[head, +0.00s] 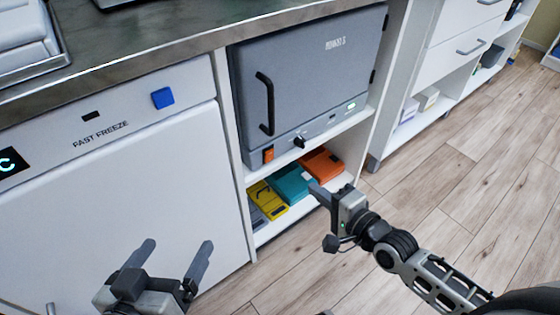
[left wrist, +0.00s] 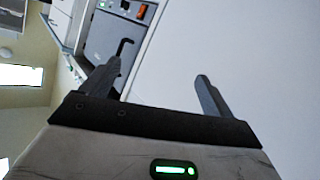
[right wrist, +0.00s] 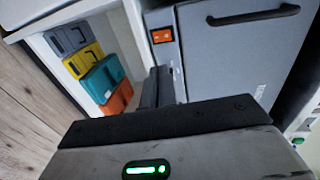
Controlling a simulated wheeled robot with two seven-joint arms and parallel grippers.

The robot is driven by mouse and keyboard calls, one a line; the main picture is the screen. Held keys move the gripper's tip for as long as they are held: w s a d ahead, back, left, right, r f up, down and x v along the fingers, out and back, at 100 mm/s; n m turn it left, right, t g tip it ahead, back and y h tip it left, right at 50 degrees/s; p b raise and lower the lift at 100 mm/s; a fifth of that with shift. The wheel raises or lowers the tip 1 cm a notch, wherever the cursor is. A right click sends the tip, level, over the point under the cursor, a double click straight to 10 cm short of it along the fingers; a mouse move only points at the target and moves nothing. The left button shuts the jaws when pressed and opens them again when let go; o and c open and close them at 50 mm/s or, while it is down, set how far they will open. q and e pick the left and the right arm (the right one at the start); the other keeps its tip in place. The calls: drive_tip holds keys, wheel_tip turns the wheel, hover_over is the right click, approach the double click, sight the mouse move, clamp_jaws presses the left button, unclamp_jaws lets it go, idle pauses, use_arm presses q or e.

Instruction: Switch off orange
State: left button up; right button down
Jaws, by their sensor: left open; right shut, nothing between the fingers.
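An orange rocker switch (head: 268,155) sits at the lower left corner of the grey cabinet's (head: 305,85) front, below the black handle. It shows larger in the right wrist view (right wrist: 162,35) and small in the left wrist view (left wrist: 143,11). I cannot tell which side of it is pressed. My right gripper (head: 316,190) is shut and empty, right of and lower than the switch, apart from it. In the right wrist view its fingers (right wrist: 161,86) point toward the cabinet's lower front. My left gripper (head: 178,246) is open and empty before the white door.
Below the cabinet, a shelf holds grey, yellow, teal and orange (head: 322,162) cases. A black knob (head: 299,142) and a green-lit display (head: 351,106) are on the cabinet. A white FAST FREEZE unit (head: 120,190) with a blue button (head: 162,98) stands left. Floor at right is clear.

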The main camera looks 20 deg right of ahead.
drive_tip(key=b, duration=0.3)
approach(271, 154)
drive_tip(key=w+f, duration=0.1)
drive_tip(key=f, duration=0.1)
drive_tip(key=w, duration=0.1)
drive_tip(key=w+a+b, duration=0.1)
drive_tip(key=w, duration=0.2)
drive_tip(key=shift+a+r+b, duration=0.2)
drive_tip(key=shift+a+b, duration=0.15)
drive_tip(key=shift+b, duration=0.05)
drive_tip(key=shift+w+a+r, duration=0.1)
drive_tip(key=shift+w+a, duration=0.1)
drive_tip(key=shift+w, duration=0.3)
use_arm(q)
drive_tip(key=shift+w+d+r+n+t+h, duration=0.3)
drive_tip(key=shift+d+r+n+t+h, duration=0.45)
drive_tip(key=shift+r+n+h, duration=0.2)
